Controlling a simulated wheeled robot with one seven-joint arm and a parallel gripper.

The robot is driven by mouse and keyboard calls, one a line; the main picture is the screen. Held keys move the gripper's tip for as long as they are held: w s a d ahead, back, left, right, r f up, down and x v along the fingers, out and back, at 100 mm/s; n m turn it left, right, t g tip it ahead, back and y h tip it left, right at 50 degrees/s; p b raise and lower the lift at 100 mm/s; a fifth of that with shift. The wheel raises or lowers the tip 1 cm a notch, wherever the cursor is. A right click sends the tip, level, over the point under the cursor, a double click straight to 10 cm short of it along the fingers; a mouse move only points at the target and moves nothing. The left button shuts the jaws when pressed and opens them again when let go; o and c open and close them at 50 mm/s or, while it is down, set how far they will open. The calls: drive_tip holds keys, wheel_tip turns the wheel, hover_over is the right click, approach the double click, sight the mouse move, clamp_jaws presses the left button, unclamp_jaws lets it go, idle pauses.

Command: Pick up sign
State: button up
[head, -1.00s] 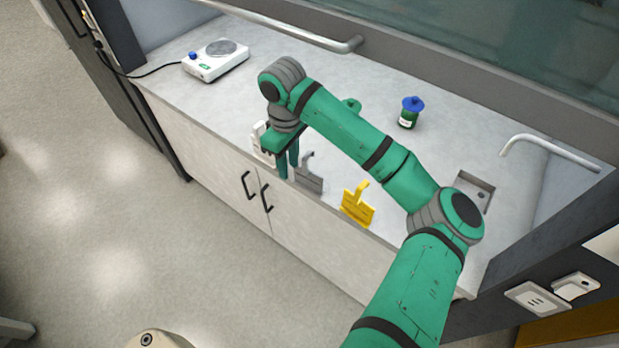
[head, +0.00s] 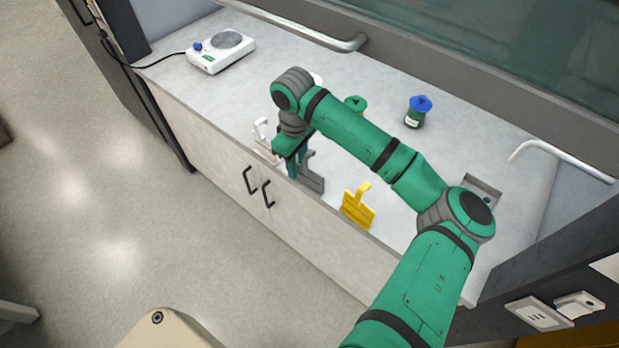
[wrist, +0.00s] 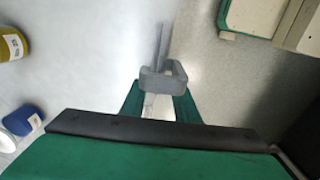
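Three signs with hooked tops stand in a row along the counter's front edge. They are a white sign (head: 265,142) at left, a grey sign (head: 311,178) in the middle and a yellow sign (head: 358,207) at right. My gripper (head: 296,170) points down at the left side of the grey sign, partly covering it. In the wrist view the grey sign's top (wrist: 163,78) lies by the fingertips, in line with the gap between them. The two green fingers (wrist: 159,100) stand apart, so the gripper is open. I cannot tell whether they touch the sign.
A white hotplate (head: 221,51) stands at the back left of the counter (head: 215,100). The floor before the cabinet is clear.

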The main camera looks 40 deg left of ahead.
wheel_tip(320, 180, down, 2)
drive_tip(key=shift+d+f, duration=0.1)
drive_tip(key=shift+w+d+f, duration=0.1)
drive_tip(key=shift+w+f, duration=0.05)
drive_tip(key=shift+f, duration=0.15)
drive_tip(key=shift+c, duration=0.7)
clamp_jaws()
drive_tip(key=shift+r, duration=0.1)
